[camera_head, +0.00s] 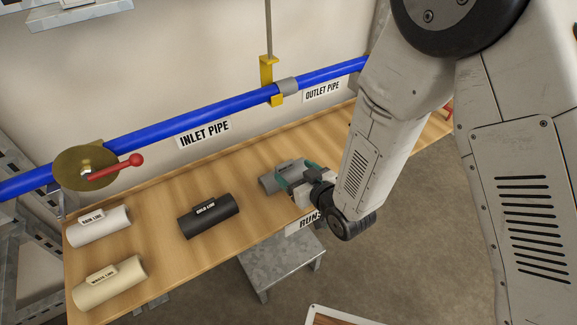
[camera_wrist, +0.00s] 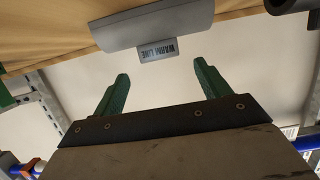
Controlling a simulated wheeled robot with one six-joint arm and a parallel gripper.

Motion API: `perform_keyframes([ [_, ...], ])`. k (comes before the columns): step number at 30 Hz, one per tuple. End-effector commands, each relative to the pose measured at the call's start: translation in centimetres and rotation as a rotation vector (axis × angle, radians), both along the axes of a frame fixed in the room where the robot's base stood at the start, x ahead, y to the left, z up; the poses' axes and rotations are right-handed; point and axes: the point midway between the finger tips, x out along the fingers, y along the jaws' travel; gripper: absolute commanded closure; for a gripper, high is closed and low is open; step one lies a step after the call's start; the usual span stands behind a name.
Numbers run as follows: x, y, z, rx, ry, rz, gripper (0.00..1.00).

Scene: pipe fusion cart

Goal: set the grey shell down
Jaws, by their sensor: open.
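The grey shell (camera_head: 267,184) is a half-pipe piece lying on the wooden shelf, partly hidden by my gripper. In the wrist view the grey shell (camera_wrist: 150,29) rests on the wood, with a tab labelled "WARM LINE" (camera_wrist: 158,48) standing out towards me. My gripper (camera_head: 296,172) is at the shell, its teal fingers spread. In the wrist view my gripper (camera_wrist: 160,70) is open and empty; a gap shows between the fingertips and the tab.
A dark shell (camera_head: 209,216), a white shell (camera_head: 100,227) and a cream shell (camera_head: 108,284) lie on the shelf (camera_head: 165,253) to the left. A blue pipe (camera_head: 190,120) with a red-handled valve (camera_head: 118,168) runs along the wall behind. A metal step (camera_head: 280,262) stands below.

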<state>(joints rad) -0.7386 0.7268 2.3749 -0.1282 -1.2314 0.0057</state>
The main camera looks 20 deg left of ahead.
Motion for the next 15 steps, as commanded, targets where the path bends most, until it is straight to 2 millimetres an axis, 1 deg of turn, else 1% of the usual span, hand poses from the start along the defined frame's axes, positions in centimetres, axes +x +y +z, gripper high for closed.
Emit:
perform_keyframes([
  [1,-0.7,-0.9,0.3,-0.002,0.001,-0.001,0.24],
  [6,-2.5,-3.1,1.2,-0.002,0.001,-0.002,0.24],
  [10,-3.3,-4.0,1.6,-0.001,0.0,-0.002,0.24],
  [15,-3.6,-4.4,1.7,-0.001,0.0,-0.001,0.24],
])
